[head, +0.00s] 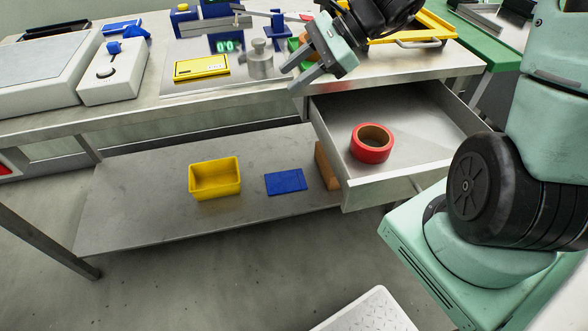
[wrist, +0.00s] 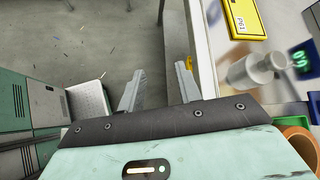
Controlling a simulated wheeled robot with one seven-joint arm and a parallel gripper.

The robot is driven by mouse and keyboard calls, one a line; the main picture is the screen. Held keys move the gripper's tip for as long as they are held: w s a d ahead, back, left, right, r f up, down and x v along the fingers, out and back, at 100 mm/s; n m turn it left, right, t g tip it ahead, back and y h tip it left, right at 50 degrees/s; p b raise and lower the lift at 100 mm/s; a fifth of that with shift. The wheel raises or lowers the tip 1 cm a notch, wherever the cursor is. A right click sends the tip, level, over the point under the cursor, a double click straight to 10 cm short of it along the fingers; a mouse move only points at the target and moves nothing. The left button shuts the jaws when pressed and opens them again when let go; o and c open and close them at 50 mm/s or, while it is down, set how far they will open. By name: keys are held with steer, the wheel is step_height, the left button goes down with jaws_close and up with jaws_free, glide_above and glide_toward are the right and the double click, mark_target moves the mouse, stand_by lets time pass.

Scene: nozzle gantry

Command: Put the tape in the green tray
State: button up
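A red roll of tape (head: 371,144) with a brown inner core lies flat in the pulled-out metal drawer (head: 425,120) under the bench. My gripper (head: 289,79) is above the bench's front edge, up and left of the drawer, apart from the tape. In the wrist view my gripper (wrist: 160,82) has its fingers spread with nothing between them. A small green piece (head: 293,45) shows behind my gripper on the bench; mostly hidden, I cannot tell if it is the green tray. The tape is not seen in the wrist view.
A yellow bin (head: 214,179) and blue plate (head: 285,181) are on the lower shelf. A green table (head: 498,50) stands at right.

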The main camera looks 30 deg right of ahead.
steer(key=s+a+f+n+g+h, duration=0.1)
steer(key=s+a+n+h, duration=0.3)
steer(key=s+n, duration=0.6)
steer(key=s+a+n+g+h, duration=0.3)
steer(key=s+a+n, duration=0.6)
steer(key=n, duration=0.7)
steer(key=shift+s+a+f+h, duration=0.15)
steer(key=shift+s+f+h, duration=0.2)
steer(key=shift+s+h, duration=0.75)
steer(key=shift+s+r, duration=0.15)
